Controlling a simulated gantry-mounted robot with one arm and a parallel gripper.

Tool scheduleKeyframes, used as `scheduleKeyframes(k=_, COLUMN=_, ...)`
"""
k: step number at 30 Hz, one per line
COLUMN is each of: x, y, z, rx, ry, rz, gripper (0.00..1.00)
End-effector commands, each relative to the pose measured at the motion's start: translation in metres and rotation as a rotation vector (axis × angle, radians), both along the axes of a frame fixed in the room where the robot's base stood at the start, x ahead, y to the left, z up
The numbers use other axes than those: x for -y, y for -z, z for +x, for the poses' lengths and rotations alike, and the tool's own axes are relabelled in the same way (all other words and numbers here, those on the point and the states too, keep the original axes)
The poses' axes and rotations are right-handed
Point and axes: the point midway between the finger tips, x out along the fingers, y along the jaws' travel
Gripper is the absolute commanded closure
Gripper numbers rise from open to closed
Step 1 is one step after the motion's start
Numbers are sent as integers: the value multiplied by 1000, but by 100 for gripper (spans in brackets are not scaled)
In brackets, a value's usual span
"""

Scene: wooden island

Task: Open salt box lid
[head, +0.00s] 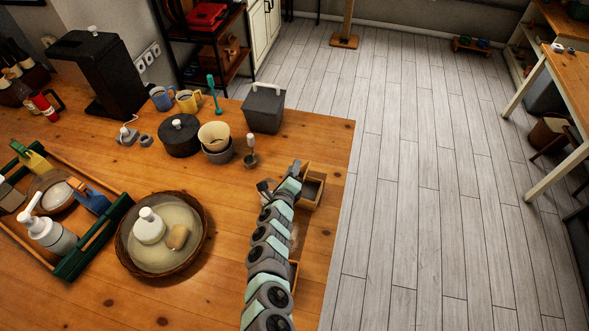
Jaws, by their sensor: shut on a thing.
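The salt box (309,204) is a small light-wood box near the right edge of the wooden island, just right of the end of my arm. A grey area shows in its top, and a pale wooden piece, apparently its lid (305,170), stands at its back left. My gripper (296,169) is against this piece and appears shut on it. My wrist hides the fingertips and the box's left side, so the exact grip and lid angle are unclear.
A round basket (123,247) stands further left. The island edge drops to the floor at right.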

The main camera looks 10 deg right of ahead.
Motion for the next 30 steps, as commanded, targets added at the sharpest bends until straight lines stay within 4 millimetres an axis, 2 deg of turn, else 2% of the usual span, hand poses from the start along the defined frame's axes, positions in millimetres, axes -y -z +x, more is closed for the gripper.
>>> scheduleKeyframes(k=7, x=-1, y=2, z=0, rx=-3, ry=-2, rz=3, gripper=100)
scheduleKeyframes(k=8, x=-1, y=2, z=0, rx=-3, ry=-2, rz=3, gripper=73)
scheduleKeyframes(k=15, x=-1, y=1, z=0, rx=-1, ry=-1, rz=2, gripper=54)
scheduleKeyframes(k=25, x=-1, y=0, z=-2, rx=-2, ry=-1, rz=1, gripper=54)
scheduleKeyframes(k=30, x=-6, y=-1, z=-10, rx=-9, ry=-4, rz=-3, gripper=54)
